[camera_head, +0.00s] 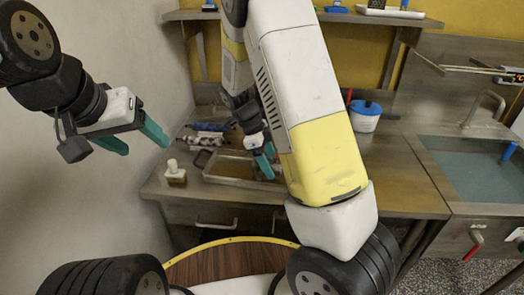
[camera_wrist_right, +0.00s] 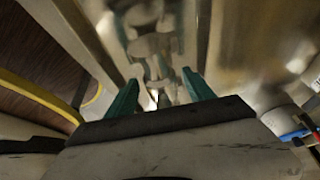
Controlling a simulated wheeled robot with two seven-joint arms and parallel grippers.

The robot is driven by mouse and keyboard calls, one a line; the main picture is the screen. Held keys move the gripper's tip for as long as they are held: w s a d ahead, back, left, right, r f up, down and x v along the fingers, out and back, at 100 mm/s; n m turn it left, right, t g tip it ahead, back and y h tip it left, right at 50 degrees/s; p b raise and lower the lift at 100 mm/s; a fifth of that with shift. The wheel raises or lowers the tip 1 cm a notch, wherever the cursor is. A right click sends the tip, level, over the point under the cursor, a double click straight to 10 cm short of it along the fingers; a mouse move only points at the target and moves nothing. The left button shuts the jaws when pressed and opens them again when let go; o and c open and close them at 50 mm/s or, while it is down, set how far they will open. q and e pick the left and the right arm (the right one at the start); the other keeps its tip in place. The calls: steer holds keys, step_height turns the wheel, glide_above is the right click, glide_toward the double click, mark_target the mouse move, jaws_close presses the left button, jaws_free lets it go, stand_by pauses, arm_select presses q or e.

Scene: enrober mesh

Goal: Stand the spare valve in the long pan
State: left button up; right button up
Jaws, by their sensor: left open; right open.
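The long pan (camera_head: 208,174) is a shallow metal tray on the steel counter, left of centre; my right arm hides its right end. My right gripper (camera_head: 269,164) is open, with teal fingers at the pan's right end. In the right wrist view its fingers (camera_wrist_right: 160,84) stand apart, with blurred pale and metallic shapes beyond them; I cannot tell what these are. My left gripper (camera_head: 146,146) is open and empty, raised near the left wall. I cannot identify the spare valve for certain; several metallic and blue parts (camera_head: 205,134) lie behind the pan.
A small bottle with brown contents (camera_head: 175,174) stands left of the pan at the counter's front. A white tub with a blue lid (camera_head: 365,117) stands behind my right arm. A sink (camera_head: 470,165) is at right. The counter (camera_head: 400,170) is clear between tub and sink.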

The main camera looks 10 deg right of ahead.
steer(key=v, duration=1)
steer(key=shift+a+r, duration=0.1)
steer(key=shift+r, duration=0.2)
steer(key=s+d+r+n+t+y, duration=0.1)
steer(key=s+r+n+t+y, duration=0.2)
steer(key=s+r+n, duration=0.4)
steer(key=s+d+r+n+t+y, duration=0.2)
steer(key=s+r+n, duration=0.5)
steer(key=s+n, duration=0.5)
steer(key=shift+d+n+t+y, duration=0.25)
steer(key=shift+n+t+y, duration=0.45)
steer(key=shift+n+t, duration=0.95)
steer(key=shift+n+g, duration=0.25)
